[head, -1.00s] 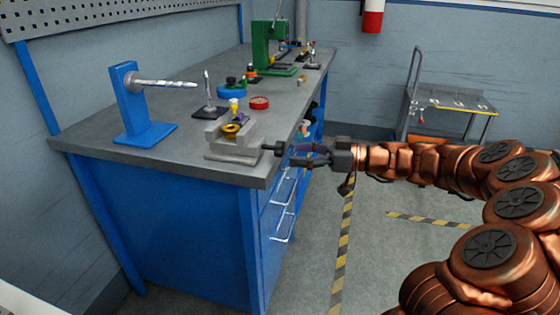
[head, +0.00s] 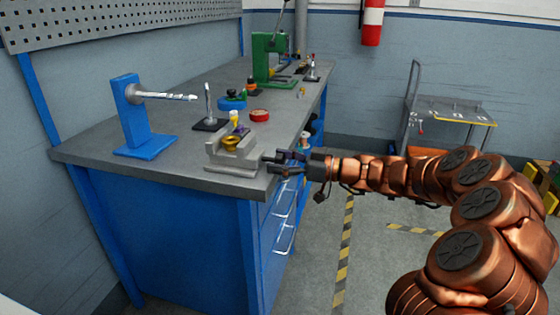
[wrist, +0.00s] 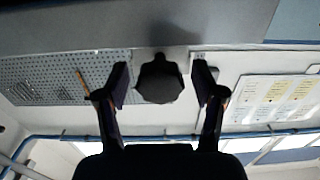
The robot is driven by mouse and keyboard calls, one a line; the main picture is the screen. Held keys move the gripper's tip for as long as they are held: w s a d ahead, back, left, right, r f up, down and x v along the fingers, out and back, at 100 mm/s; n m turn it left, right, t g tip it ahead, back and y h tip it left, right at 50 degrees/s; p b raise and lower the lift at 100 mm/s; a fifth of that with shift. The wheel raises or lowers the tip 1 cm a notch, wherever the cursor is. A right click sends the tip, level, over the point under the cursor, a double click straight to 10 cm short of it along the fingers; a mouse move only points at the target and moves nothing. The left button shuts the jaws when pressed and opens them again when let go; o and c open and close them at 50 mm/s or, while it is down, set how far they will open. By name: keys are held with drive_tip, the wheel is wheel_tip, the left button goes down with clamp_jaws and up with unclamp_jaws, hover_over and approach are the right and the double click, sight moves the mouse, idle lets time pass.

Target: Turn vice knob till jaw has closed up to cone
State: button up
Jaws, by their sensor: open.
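The grey vice (head: 233,157) sits at the near right corner of the bench. A yellow and purple piece (head: 236,138), perhaps the cone, shows in or on its jaws; the exact gap is too small to tell. The dark vice knob (wrist: 160,80) stands between my gripper's two fingers in the wrist view, with a gap on each side. My gripper (head: 284,161) is open around the knob at the vice's right end, and its fingers hide most of the knob in the head view.
The bench top (head: 180,140) also holds a blue stand with a rod (head: 138,120), a dark-based spike (head: 209,110), a red dish (head: 259,115) and a green press (head: 268,60). A grey cart (head: 445,112) stands at the back right. The floor beside the bench is clear.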

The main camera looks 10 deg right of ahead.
drive_tip(key=c, duration=1.1)
drive_tip(key=shift+c, duration=0.2)
drive_tip(key=shift+f+m+b, duration=0.1)
drive_tip(key=shift+m+b, duration=0.9)
drive_tip(key=shift+m, duration=1.3)
drive_tip(key=o, duration=1.1)
